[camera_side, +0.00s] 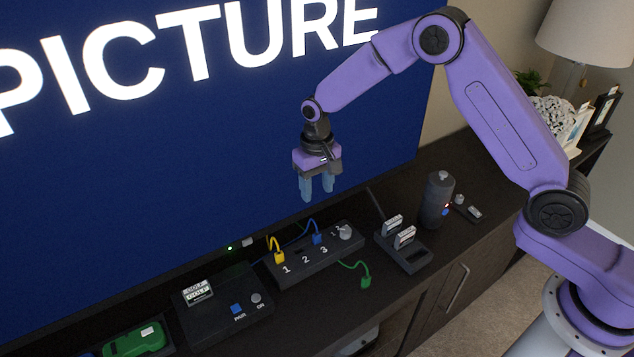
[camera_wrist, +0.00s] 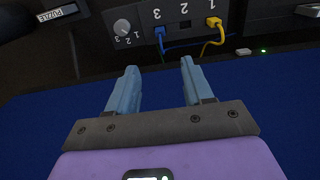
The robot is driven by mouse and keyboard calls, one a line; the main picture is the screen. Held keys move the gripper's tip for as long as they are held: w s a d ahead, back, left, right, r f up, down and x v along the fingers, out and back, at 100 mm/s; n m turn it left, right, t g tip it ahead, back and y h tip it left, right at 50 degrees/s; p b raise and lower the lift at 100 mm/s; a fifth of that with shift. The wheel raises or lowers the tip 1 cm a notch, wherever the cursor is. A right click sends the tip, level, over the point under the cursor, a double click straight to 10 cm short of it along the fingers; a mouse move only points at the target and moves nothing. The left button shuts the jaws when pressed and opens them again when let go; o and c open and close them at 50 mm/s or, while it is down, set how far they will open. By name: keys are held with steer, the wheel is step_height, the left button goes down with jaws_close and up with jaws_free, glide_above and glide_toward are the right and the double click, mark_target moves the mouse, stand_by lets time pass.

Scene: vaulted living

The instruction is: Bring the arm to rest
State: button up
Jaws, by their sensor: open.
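My purple arm reaches in from the right in the side view. My gripper (camera_side: 317,190) hangs fingers down above the dark cabinet top, in front of the blue screen. Its two blue-grey fingers are apart with nothing between them. In the wrist view the gripper (camera_wrist: 158,88) also shows open and empty. Below it is a black switch box (camera_side: 314,256) numbered 1, 2, 3, with a knob at its right end. A yellow plug (camera_side: 279,256) sits at 1 and a blue plug (camera_side: 317,239) near 3. A green plug (camera_side: 366,281) lies on the cabinet in front.
A black console (camera_side: 225,310) with a cartridge stands left of the box, and a green object (camera_side: 135,341) beyond it. A cartridge holder (camera_side: 403,249) and a dark cylinder (camera_side: 436,200) stand right. The large screen (camera_side: 220,140) rises close behind. A lamp (camera_side: 588,30) stands far right.

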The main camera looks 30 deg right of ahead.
steer(key=shift+r, duration=0.45)
steer(key=s+r+n, duration=0.6)
steer(key=s+r, duration=0.3)
steer(key=s, duration=0.6)
steer(key=s+d+r+n, duration=0.1)
steer(key=s+d+n, duration=0.2)
steer(key=s+d, duration=0.3)
steer(key=s+d+r+n, duration=0.2)
steer(key=s+d, duration=0.4)
steer(key=s, duration=1)
steer(key=shift+r+n, duration=0.3)
steer(key=shift+n, duration=0.5)
